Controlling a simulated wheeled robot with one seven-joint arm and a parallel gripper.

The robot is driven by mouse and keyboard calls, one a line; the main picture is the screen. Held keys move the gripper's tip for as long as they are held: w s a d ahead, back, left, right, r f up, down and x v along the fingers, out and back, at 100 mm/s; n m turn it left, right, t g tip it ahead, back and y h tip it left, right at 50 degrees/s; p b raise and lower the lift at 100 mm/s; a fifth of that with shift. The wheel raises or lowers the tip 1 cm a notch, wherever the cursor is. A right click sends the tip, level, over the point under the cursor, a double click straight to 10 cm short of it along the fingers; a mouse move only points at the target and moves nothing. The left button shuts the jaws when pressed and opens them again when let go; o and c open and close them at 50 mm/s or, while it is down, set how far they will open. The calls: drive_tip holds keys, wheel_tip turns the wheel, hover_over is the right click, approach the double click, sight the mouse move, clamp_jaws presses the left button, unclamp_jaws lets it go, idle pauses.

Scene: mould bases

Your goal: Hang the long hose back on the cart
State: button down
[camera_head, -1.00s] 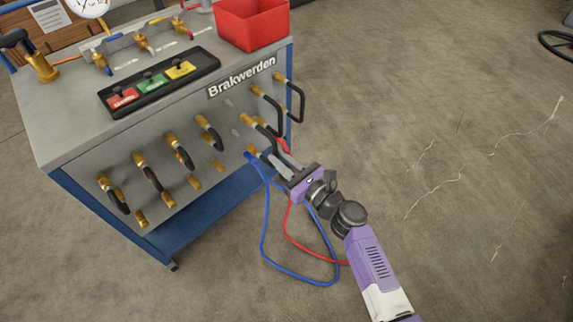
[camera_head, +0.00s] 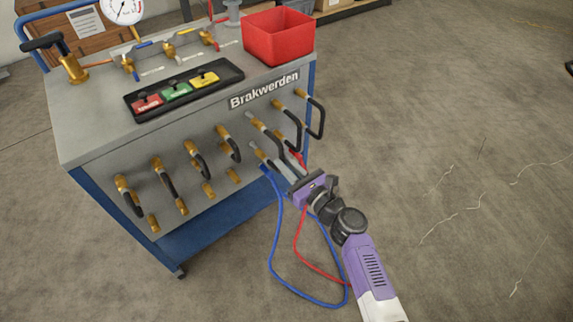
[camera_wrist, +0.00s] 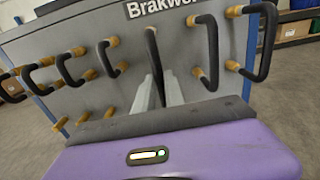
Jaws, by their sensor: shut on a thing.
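A grey and blue cart (camera_head: 110,135) marked "Brakwerden" stands at the left, with a row of brass fittings and black curved hoses on its front. My gripper (camera_head: 283,163) is at the right part of that front. In the wrist view its two pale fingers (camera_wrist: 158,85) close around a black hose (camera_wrist: 152,50), whose upper end sits at a brass fitting (camera_wrist: 148,12). Its lower part is hidden by the fingers and wrist. In the head view a blue hose (camera_head: 275,245) and a red hose (camera_head: 303,257) hang in loops below my gripper.
Other black hoses (camera_wrist: 210,50) are close to the fingers on both sides. On the cart top are a red bin (camera_head: 278,42), a black tray (camera_head: 222,78) of coloured blocks and a gauge (camera_head: 123,9).

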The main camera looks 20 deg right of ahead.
drive_tip(key=shift+r+h, duration=0.1)
drive_tip(key=shift+h, duration=0.2)
drive_tip(key=shift+b+x, duration=0.45)
drive_tip(key=shift+x, duration=0.6)
idle(0.8)
drive_tip(key=shift+w+a, duration=0.2)
drive_tip(key=shift+w, duration=0.1)
drive_tip(key=shift+w+a, duration=0.15)
drive_tip(key=shift+w, duration=0.3)
idle(0.5)
drive_tip(key=c, duration=0.9)
unclamp_jaws()
drive_tip(key=shift+c, duration=0.2)
drive_tip(key=shift+s, duration=0.15)
drive_tip(key=v, duration=0.7)
drive_tip(key=shift+p, duration=0.45)
